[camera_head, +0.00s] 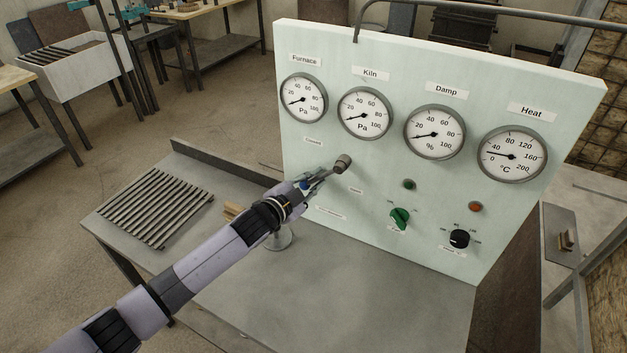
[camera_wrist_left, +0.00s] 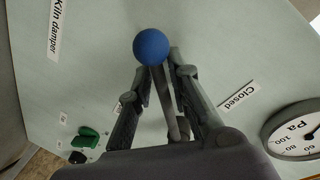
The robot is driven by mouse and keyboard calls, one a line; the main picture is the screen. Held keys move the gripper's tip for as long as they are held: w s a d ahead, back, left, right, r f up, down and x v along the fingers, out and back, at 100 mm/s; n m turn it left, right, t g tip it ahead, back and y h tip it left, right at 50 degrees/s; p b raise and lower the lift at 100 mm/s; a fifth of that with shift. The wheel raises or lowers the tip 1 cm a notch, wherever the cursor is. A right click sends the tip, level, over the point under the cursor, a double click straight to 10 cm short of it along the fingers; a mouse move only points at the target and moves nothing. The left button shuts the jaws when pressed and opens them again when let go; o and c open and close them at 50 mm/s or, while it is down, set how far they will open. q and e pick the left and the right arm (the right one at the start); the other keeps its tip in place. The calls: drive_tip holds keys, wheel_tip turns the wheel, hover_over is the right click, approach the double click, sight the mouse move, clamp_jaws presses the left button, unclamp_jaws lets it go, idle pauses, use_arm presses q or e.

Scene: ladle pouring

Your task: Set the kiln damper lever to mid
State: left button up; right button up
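The kiln damper lever has a blue ball knob (camera_wrist_left: 151,47) on a grey shaft (camera_wrist_left: 167,100). Its grey pivot (camera_head: 342,163) sticks out of the pale green panel (camera_head: 345,202) below the Kiln gauge. The "Closed" label (camera_wrist_left: 238,97) and "Kiln damper" label (camera_wrist_left: 56,28) show in the left wrist view. My left gripper (camera_head: 316,180) is at the lever, with its fingers on either side of the shaft and their tips close to the knob. Whether they press on it cannot be told. The knob is partly hidden in the head view. My right gripper is not in view.
The panel carries several gauges, a green knob (camera_head: 400,219), a black knob (camera_head: 459,239) and an orange lamp (camera_head: 475,207). A slatted grate (camera_head: 152,207) lies on the grey bench (camera_head: 330,300). A metal stand (camera_head: 280,238) is below my left forearm. The bench front is clear.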

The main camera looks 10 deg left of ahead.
use_arm(q)
drive_tip(key=v, duration=1.2)
drive_tip(key=shift+f, duration=0.1)
drive_tip(key=s+a+f+n+g+y, duration=0.3)
drive_tip(key=s+f+n+g, duration=0.1)
drive_tip(key=s, duration=0.7)
drive_tip(key=s+a+f+n+g+y, duration=0.25)
drive_tip(key=s+f+n, duration=0.25)
drive_tip(key=s, duration=0.6)
drive_tip(key=s+a+f+n+g+y, duration=0.3)
drive_tip(key=s+f+n+g, duration=0.1)
drive_tip(key=s, duration=0.7)
wheel_tip(320, 180, down, 25)
drive_tip(key=g, duration=0.1)
drive_tip(key=s+a+f+g+b, duration=0.1)
drive_tip(key=s+a+f, duration=0.1)
drive_tip(key=s+f, duration=1.5)
drive_tip(key=shift+s+a+f+g, duration=0.25)
drive_tip(key=shift+s+f+g, duration=0.1)
drive_tip(key=shift+f, duration=0.3)
